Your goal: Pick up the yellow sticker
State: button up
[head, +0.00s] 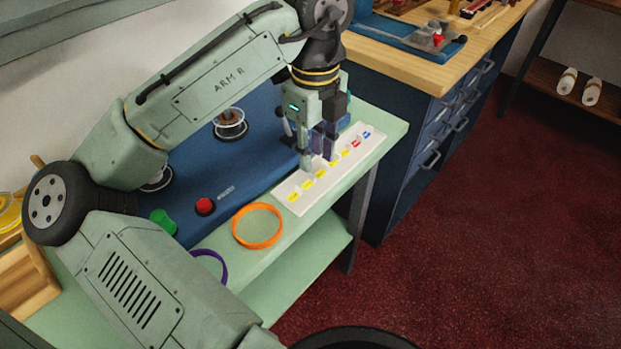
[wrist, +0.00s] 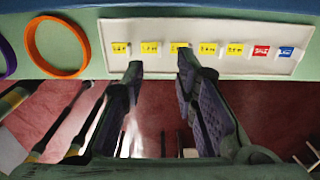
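A white strip (head: 285,201) lies near the front edge of the green counter, bearing several small yellow stickers in a row. Yellow stickers show at its left end (wrist: 120,48), second (wrist: 149,48), third (wrist: 179,47) and farther along (wrist: 234,50). My gripper (wrist: 158,66) is open with nothing between its fingers. In the wrist view its fingertips flank the second sticker, and the right tip lies close below the third. In the head view my gripper (head: 318,161) points down over the strip and hides part of it. Its exact height above the strip is unclear.
A red sticker (wrist: 260,51) and a blue sticker (wrist: 286,52) sit at the strip's right end. An orange ring (head: 257,226), a purple ring (head: 212,262), a red button (head: 205,206) and a green object (head: 163,222) are to the left. A wooden-topped cabinet (head: 416,68) stands behind right.

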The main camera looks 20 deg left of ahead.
aim_at(314, 176)
notch_tip(314, 176, down, 5)
jog(key=shift+p, duration=0.35)
jog(key=shift+c, duration=0.3)
grip_shut()
